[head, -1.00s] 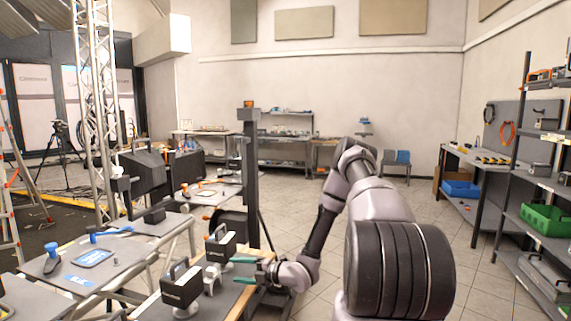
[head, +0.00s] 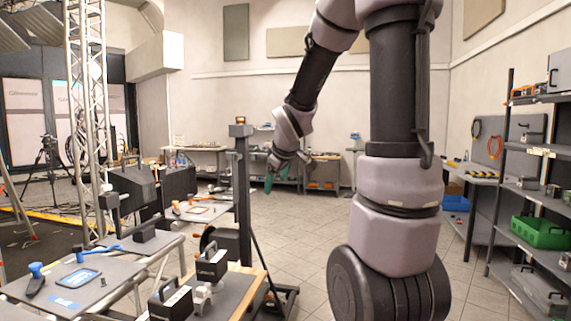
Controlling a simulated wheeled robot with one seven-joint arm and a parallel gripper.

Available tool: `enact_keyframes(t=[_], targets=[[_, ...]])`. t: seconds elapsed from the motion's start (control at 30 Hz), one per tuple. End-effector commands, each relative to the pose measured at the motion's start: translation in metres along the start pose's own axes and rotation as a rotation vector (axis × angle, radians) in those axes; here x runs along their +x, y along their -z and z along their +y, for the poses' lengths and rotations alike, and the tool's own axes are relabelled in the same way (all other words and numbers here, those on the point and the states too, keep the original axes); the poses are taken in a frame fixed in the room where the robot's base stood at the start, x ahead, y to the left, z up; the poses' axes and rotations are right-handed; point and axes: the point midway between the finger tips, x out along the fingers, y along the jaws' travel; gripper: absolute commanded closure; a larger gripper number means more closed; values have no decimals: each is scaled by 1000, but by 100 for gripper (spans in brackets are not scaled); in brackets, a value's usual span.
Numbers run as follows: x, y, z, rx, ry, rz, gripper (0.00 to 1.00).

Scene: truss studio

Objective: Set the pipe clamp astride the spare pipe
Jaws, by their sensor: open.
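My gripper (head: 269,181) with green fingers is raised high over the floor, well above and beyond the near bench. It is open, and I see nothing between its fingers. A small silvery-grey piece (head: 203,297), which looks like the pipe clamp, stands on the near bench between two black blocks with handles, one behind (head: 211,264) and one in front (head: 170,302). I cannot make out the spare pipe, so whether the clamp sits astride it cannot be told.
The near bench (head: 238,290) has a wooden edge on its right. A grey table (head: 110,275) with a blue-framed tablet and tools stands left. A dark post (head: 242,195) rises behind the bench. A shelf rack (head: 505,200) with a green crate is at right. Tiled floor lies open between.

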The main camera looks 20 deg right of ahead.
Motion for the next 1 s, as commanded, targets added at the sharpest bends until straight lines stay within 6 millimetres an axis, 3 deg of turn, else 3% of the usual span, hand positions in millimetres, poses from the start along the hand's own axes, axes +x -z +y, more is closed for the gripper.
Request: enact_keyframes(t=[0.03, 0.2, 0.4, 0.6, 0.97, 1.0], targets=[[-30, -2, -3, 97, -5, 1, 23], [-112, -24, -32, 472, 48, -20, 23], [-182, -51, -76, 821, 169, -37, 23], [-210, -64, -100, 972, 249, -57, 23], [-212, -65, -103, 987, 258, -62, 23], [-212, -65, -103, 987, 257, -62, 15]])
